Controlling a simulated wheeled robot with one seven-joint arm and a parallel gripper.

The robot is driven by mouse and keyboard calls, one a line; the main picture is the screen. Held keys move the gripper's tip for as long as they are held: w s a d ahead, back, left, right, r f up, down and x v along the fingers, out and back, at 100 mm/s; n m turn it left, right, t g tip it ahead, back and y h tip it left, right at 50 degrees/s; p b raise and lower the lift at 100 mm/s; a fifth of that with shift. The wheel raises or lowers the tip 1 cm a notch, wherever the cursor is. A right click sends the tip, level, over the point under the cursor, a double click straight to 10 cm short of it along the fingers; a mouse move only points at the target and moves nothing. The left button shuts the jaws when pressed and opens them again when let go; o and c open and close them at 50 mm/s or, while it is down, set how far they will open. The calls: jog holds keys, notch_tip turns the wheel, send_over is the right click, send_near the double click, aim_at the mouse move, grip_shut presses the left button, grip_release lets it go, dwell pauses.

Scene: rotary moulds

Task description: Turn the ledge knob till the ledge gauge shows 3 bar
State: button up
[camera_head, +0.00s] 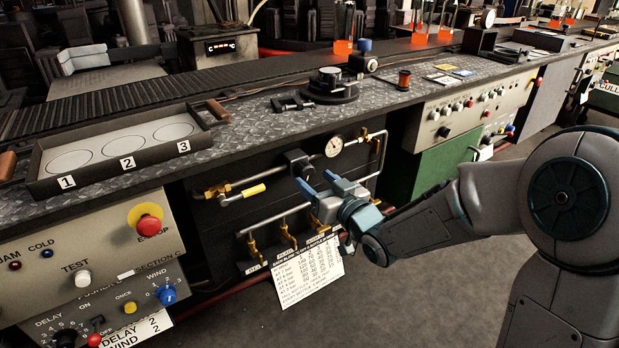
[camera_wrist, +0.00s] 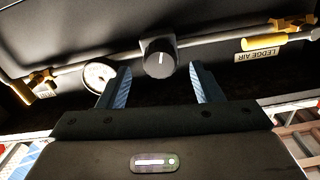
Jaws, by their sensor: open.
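The ledge knob (camera_wrist: 158,60) is a black round knob with a white mark, on a pipe by the plate reading LEDGE AIR (camera_wrist: 262,56) in the wrist view. The ledge gauge (camera_head: 334,146) is a small round white dial to the right of the knob in the head view; it also shows left of the knob in the wrist view (camera_wrist: 99,75). Its reading is too small to tell. My gripper (camera_head: 308,184) is open and faces the knob. In the wrist view its two blue-grey fingers (camera_wrist: 162,84) stand either side of the knob, apart from it.
Brass-fitted pipes and a yellow-handled valve (camera_head: 254,191) sit around the knob. A white paper chart (camera_head: 308,272) hangs below my gripper. The metal ledge (camera_head: 240,140) juts out above, bearing a numbered tray (camera_head: 112,171). The floor in front is clear.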

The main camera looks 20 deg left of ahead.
aim_at(308, 175)
jog(key=shift+x, duration=1.75)
jog(key=c, duration=1)
jog(key=shift+m, duration=0.3)
jog(key=m+p, duration=0.1)
jog(key=m, duration=0.1)
jog(key=shift+d+r+m+p, duration=0.1)
jog(key=shift+m+p, duration=1.35)
jog(key=shift+m, duration=1.05)
